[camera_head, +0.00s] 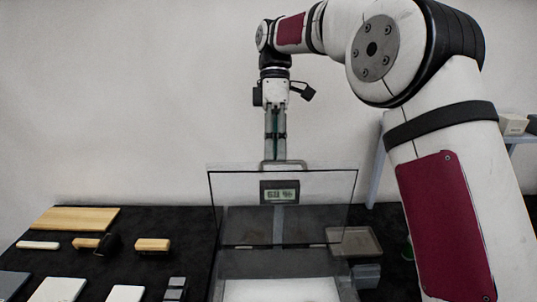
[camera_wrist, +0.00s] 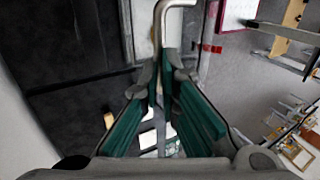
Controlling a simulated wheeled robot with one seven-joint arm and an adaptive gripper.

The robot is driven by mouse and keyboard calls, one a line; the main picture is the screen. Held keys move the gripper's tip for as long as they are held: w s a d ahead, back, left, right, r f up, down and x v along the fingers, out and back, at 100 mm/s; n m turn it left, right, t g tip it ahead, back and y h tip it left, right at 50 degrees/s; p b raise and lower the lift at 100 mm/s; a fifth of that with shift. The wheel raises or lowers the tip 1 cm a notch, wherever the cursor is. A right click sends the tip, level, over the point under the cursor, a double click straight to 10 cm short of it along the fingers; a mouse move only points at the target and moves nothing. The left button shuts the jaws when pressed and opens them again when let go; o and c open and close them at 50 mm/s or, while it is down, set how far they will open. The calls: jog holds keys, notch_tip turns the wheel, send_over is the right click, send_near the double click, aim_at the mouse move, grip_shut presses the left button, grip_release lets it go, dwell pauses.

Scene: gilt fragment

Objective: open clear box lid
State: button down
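The clear box (camera_head: 283,262) stands on the dark table in the head view, with a pale surface at its front. Its see-through, dark-edged lid (camera_head: 235,208) appears raised, standing steeply above the box. A grey metal handle (camera_head: 300,164) sits at the lid's top edge. My gripper (camera_head: 275,158) points down at this handle. In the wrist view my gripper (camera_wrist: 161,76) has its green-padded fingers close together around the bent handle bar (camera_wrist: 161,22); it looks shut on it. The exact contact is partly hidden by the fingers.
A small display (camera_head: 280,192) shows behind or on the clear panel. At left lie a wooden board (camera_head: 75,218), wooden-handled pieces (camera_head: 152,245) and pale blocks (camera_head: 58,289). A shallow tray (camera_head: 353,241) is right of the box. My arm covers the right side.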

jog(key=shift+w+d+f+g+b, duration=0.1)
jog(key=shift+w+f+g+b, duration=0.15)
jog(key=shift+w+f, duration=0.35)
jog(key=shift+w+d+f+g+b, duration=0.1)
jog(key=shift+w+f+g, duration=0.25)
jog(key=shift+f, duration=0.45)
jog(key=c, duration=1.4)
grip_release()
jog(key=shift+a, duration=0.1)
jog(key=shift+s, duration=0.1)
jog(key=shift+c, duration=0.2)
